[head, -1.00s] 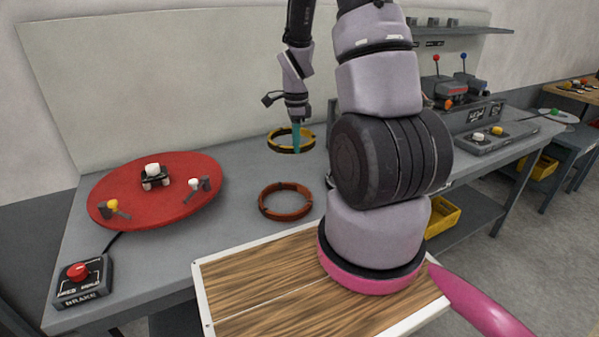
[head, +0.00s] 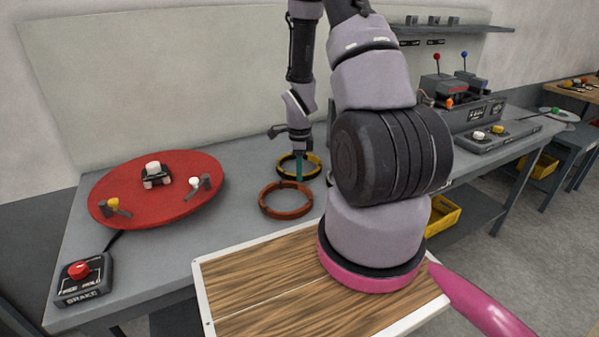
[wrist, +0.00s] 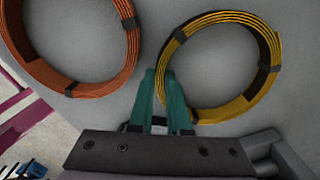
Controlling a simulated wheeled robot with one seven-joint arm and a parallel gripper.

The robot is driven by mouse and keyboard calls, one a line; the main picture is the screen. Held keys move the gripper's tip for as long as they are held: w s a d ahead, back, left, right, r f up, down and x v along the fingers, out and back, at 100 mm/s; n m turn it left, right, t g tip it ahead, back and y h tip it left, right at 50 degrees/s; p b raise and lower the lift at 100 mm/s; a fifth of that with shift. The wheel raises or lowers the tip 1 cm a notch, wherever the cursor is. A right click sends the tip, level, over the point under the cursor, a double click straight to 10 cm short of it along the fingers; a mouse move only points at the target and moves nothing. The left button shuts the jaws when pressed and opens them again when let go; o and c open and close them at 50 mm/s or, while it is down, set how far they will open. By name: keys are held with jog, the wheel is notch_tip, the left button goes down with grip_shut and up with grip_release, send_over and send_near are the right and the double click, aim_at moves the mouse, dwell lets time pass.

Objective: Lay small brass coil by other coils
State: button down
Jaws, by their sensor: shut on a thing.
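The small brass coil (head: 282,174) is a yellow ring with dark bands, just behind the copper coil (head: 286,214) in the head view. My gripper (head: 299,172) is shut on the near-left part of its rim. In the wrist view the teal fingers of my gripper (wrist: 163,88) straddle the rim of the brass coil (wrist: 172,52). The orange copper coil (wrist: 132,56) lies flat to its left, with a narrow gap between them. The brass coil looks level and at or very near the tabletop; I cannot tell whether it touches.
A red round disc (head: 165,212) with small fixtures is on the left of the grey bench. A brake box (head: 82,278) with a red button stands at the front left. A grey panel (head: 180,80) rises behind. Bare bench (head: 235,185) lies between disc and coils.

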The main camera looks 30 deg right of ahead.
jog(key=c, duration=0.9)
grip_release()
jog(key=shift+o, duration=0.2)
jog(key=s+a+r+n+t, duration=0.2)
jog(key=r+n, duration=0.2)
jog(key=r, duration=1.1)
jog(key=s+a+r+n+t, duration=0.1)
jog(key=s+a+r+n, duration=0.2)
jog(key=r, duration=1.2)
jog(key=s+a+r+n+t+y, duration=0.2)
jog(key=s+a+r+n+t, duration=0.2)
jog(key=s+r+n, duration=0.7)
jog(key=shift+s+a+r+n, duration=0.35)
jog(key=shift+a+r+n, duration=0.35)
jog(key=shift+a+r, duration=0.15)
jog(key=shift+d, duration=0.1)
